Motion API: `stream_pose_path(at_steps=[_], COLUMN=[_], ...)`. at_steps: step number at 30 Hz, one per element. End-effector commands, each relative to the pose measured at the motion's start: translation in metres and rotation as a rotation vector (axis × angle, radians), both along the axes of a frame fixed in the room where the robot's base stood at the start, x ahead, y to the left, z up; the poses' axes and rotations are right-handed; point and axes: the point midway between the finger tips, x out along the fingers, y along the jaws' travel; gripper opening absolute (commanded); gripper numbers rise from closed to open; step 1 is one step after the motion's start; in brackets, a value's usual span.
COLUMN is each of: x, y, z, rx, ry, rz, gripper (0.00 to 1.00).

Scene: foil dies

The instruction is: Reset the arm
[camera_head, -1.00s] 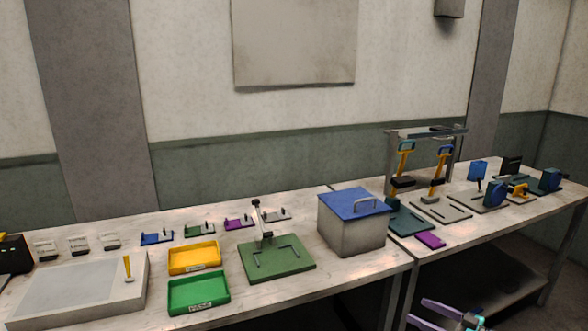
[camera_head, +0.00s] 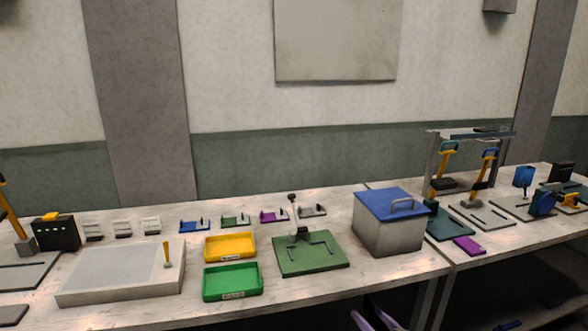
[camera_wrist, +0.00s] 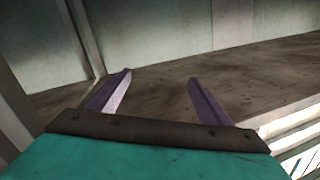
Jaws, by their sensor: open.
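My gripper (camera_wrist: 160,90) shows in the wrist view with its two purple fingers spread apart and nothing between them. Beyond the fingers is a bare brown surface and a pale panel behind it. In the head view, part of my gripper (camera_head: 374,318) shows at the bottom edge, in front of and below the workbench (camera_head: 330,293); the rest of the arm is cut off by the frame. It touches nothing that I can see.
The bench holds a yellow tray (camera_head: 231,258), a green tray (camera_head: 232,294), a green plate (camera_head: 310,268) with a fixture, a grey box with a blue lid (camera_head: 385,201) and a purple block (camera_head: 469,246). Two yellow-handled presses stand under a grey frame (camera_head: 433,165). Dark space lies below the bench.

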Motion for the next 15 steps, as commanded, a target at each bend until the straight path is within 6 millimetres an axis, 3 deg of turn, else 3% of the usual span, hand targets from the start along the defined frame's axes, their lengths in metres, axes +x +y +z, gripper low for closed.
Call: stream_pose_path(at_steps=[3,8,15], x=[0.004,0.004,-0.014], y=[0.019,0.032,0.043], z=[-0.029,-0.069,-0.135], rx=[-0.008,-0.034,-0.101], ry=[0.053,0.142,0.315], rz=[-0.068,-0.167,-0.301], gripper=[0.73,0.73,0.73])
